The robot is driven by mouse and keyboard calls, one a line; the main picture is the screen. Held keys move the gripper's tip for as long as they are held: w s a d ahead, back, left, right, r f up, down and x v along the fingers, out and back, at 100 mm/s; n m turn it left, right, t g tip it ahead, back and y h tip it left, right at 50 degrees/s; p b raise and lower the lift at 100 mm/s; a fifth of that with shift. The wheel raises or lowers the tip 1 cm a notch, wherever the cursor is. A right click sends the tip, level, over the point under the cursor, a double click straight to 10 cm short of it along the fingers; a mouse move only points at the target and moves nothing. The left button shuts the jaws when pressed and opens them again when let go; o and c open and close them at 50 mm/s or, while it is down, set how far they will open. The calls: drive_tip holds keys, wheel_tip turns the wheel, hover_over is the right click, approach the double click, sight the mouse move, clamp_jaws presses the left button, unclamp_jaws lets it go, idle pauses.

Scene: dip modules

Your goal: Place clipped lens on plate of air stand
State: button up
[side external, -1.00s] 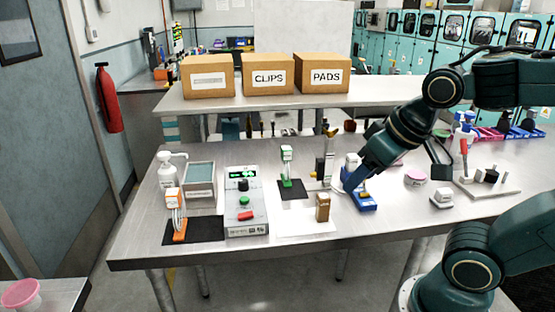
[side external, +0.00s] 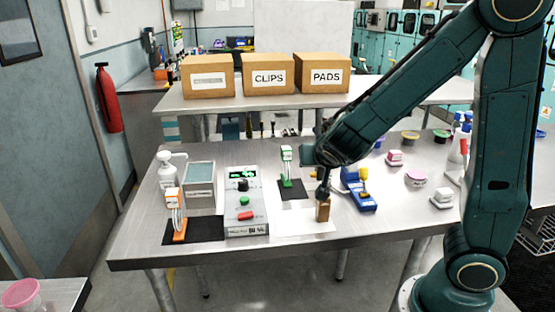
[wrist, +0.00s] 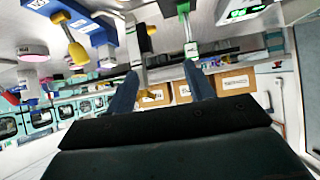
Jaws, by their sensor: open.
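My gripper (side external: 324,188) is open, pointing down just above a brown block (side external: 323,212) on a white sheet in the side view. Its two fingers (wrist: 161,88) show apart in the wrist view, with a tan post-like part (wrist: 141,55) between and beyond them. A blue stand (side external: 362,204) with a yellow knob-like piece (side external: 364,173) stands right of the gripper; the yellow piece also shows in the wrist view (wrist: 77,52). A green stand (side external: 287,180) is on a black mat to the left. I cannot tell which item is the clipped lens or the air stand.
A control box (side external: 246,202) with a green display, an orange stand (side external: 178,236) on a black mat and a pump bottle (side external: 166,172) stand to the left. Boxes (side external: 268,76) are on the rear shelf. The front table edge is clear.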

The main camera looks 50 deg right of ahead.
sight(288, 153)
drive_tip(key=w+a+f+n+t+h, duration=0.1)
drive_tip(key=w+t, duration=0.2)
drive_tip(key=w, duration=0.3)
drive_tip(key=shift+f+h, duration=0.4)
drive_tip(key=shift+w+d, duration=0.1)
drive_tip(key=shift+d, duration=0.05)
drive_tip(key=shift+x, duration=4.15)
drive_tip(key=shift+w, duration=0.1)
drive_tip(key=shift+x, duration=2.55)
